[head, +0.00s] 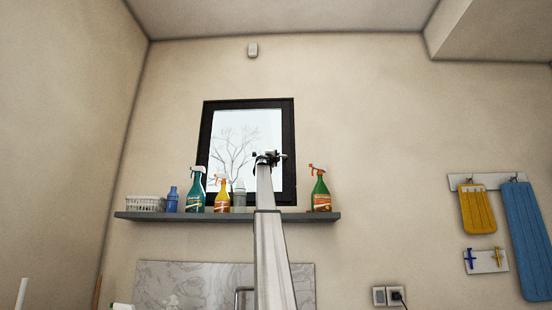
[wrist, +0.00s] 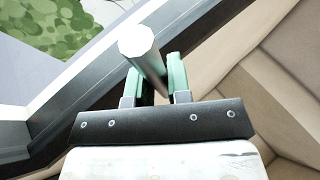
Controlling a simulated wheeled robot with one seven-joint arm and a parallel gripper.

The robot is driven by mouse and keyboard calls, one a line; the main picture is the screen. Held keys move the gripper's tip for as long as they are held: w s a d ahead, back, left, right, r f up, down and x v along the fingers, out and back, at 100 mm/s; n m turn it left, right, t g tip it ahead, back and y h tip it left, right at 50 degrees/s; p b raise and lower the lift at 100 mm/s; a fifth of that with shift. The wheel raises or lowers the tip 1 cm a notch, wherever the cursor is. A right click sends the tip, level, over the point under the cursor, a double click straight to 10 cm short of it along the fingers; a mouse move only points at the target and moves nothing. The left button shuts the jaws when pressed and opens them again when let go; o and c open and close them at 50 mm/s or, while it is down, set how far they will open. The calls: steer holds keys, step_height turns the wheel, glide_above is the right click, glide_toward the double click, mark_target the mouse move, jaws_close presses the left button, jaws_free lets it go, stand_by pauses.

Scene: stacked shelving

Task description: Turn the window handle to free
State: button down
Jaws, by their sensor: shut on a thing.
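The window (head: 224,125) has a dark frame and stands in the far wall above a shelf. My arm reaches up to its right side in the head view, with my gripper (head: 269,158) in front of the pane near the right frame edge. In the wrist view, the grey window handle (wrist: 141,48) is a bar with a faceted end, slanting across the view. The green fingers of my gripper (wrist: 156,76) are shut on it, one on each side. The handle's base is hidden behind the gripper, and the handle cannot be made out in the head view.
The dark shelf (head: 228,216) below the window holds a white basket (head: 145,204), a blue bottle (head: 172,200), several spray bottles and a grey bottle (head: 239,197). A green spray bottle (head: 320,193) stands at its right end.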

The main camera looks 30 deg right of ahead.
steer(key=c, duration=1.4)
jaws_free()
steer(key=v, duration=1)
steer(key=shift+s+a+f, duration=0.2)
steer(key=shift+a, duration=0.05)
